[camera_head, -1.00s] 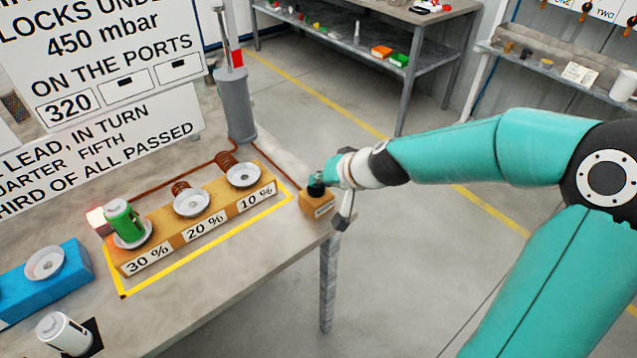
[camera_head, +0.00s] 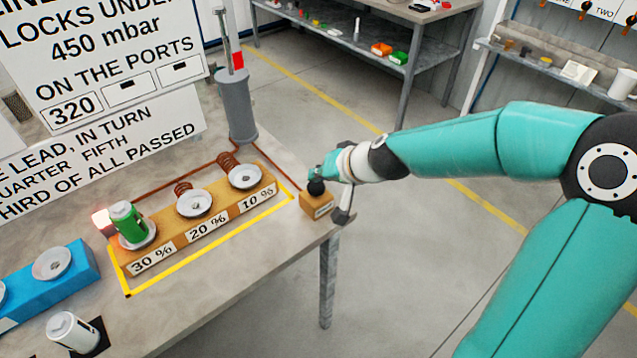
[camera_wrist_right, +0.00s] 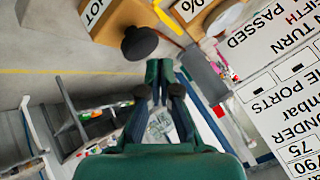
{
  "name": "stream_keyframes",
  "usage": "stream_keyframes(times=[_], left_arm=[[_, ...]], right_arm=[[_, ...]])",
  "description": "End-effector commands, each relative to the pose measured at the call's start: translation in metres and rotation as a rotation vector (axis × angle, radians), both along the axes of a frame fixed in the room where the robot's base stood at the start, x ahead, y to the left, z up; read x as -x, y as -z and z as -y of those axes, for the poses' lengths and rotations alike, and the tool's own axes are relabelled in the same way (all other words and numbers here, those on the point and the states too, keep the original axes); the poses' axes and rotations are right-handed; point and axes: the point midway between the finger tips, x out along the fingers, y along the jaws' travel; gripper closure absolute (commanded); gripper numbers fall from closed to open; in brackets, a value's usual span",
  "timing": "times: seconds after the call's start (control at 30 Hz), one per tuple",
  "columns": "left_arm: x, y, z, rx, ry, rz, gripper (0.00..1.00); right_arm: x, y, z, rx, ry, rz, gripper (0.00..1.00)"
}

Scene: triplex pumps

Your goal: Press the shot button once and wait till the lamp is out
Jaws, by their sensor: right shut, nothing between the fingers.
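The shot button is a black knob (camera_head: 316,187) on a small orange box (camera_head: 318,207) at the bench's right corner. In the right wrist view the knob (camera_wrist_right: 140,43) shows just beyond the fingertips, on its box (camera_wrist_right: 108,18). My right gripper (camera_head: 327,171) is at the knob in the head view; contact cannot be told. In the wrist view its fingers (camera_wrist_right: 159,70) are together and empty. The lamp (camera_head: 103,221) is a small block glowing pinkish red behind the green can (camera_head: 127,222), which sits on the 30 % port. My left gripper is out of view.
The orange port block (camera_head: 203,232) with 20 % and 10 % pans lies left of the button, inside a yellow outline. A grey cylinder (camera_head: 236,105) stands behind it. A blue block (camera_head: 50,285) and white can (camera_head: 70,332) are at front left.

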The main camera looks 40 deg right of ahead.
Motion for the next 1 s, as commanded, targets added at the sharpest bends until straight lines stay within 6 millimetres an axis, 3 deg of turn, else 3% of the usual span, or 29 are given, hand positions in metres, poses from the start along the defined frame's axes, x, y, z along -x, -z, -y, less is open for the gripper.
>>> stream_keyframes(times=[0.5, 1.0], left_arm=[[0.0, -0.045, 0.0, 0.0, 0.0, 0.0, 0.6], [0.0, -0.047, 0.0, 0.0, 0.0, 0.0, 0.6]], right_arm=[[0.0, -0.048, 0.0, 0.0, 0.0, 0.001, 1.0], [0.0, -0.05, 0.0, 0.0, 0.001, 0.001, 1.0]])
